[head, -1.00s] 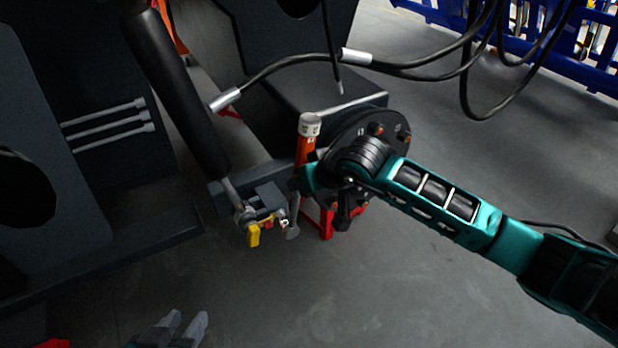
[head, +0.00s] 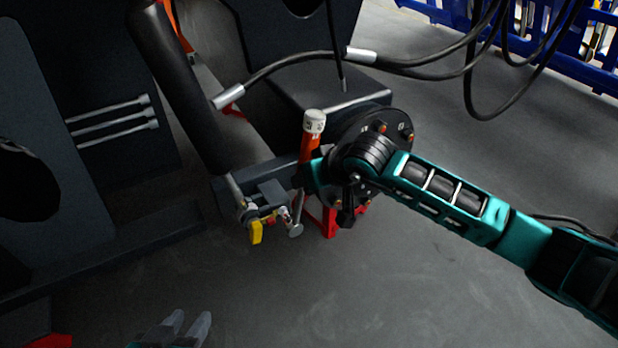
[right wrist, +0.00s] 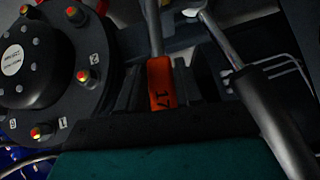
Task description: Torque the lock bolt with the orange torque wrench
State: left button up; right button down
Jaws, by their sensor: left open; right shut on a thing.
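The orange torque wrench (head: 309,146) stands nearly upright in the head view, its pale cap on top. My right gripper (head: 303,177) is shut around its orange handle. The right wrist view shows the handle, marked 17 (right wrist: 161,88), between the dark fingers, with a grey shaft beyond. In the head view a grey shaft with a round end (head: 295,230) shows below the gripper, beside a bracket with a yellow piece (head: 256,232). I cannot make out the lock bolt or whether the wrench touches it. My left gripper (head: 187,331) is open and empty at the bottom edge.
A black cylinder (head: 180,90) slopes down to the bracket. A dark round hub with coloured studs (head: 405,130) is behind my right arm; it also shows in the wrist view (right wrist: 40,60). Black hoses (head: 290,60) hang above. Open floor (head: 400,290) lies in front.

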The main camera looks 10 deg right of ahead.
jog(key=shift+w+a, duration=0.1)
jog(key=shift+w, duration=0.3)
dwell(0.5)
jog(key=shift+w+a, duration=0.1)
jog(key=shift+w, duration=0.25)
jog(key=shift+w+a, duration=0.15)
jog(key=shift+w, duration=0.25)
jog(key=shift+w+d+f+m+y, duration=0.15)
jog(key=shift+d+y, duration=0.15)
jog(key=shift+d, duration=0.2)
jog(key=shift+w+d+f+m+y, duration=0.1)
jog(key=shift+w+d+m+y, duration=0.15)
jog(key=shift+d, duration=0.25)
jog(key=shift+w+d+f+m+y, duration=0.1)
jog(key=shift+d+y, duration=0.25)
jog(key=shift+d, duration=0.15)
jog(key=d, duration=0.1)
jog(key=f+y, duration=0.1)
jog(key=d, duration=0.1)
jog(key=shift+w+d+f+m+g+y, duration=0.2)
jog(key=shift+w+d+m+g+y, duration=0.1)
jog(key=shift+w+d+m, duration=0.1)
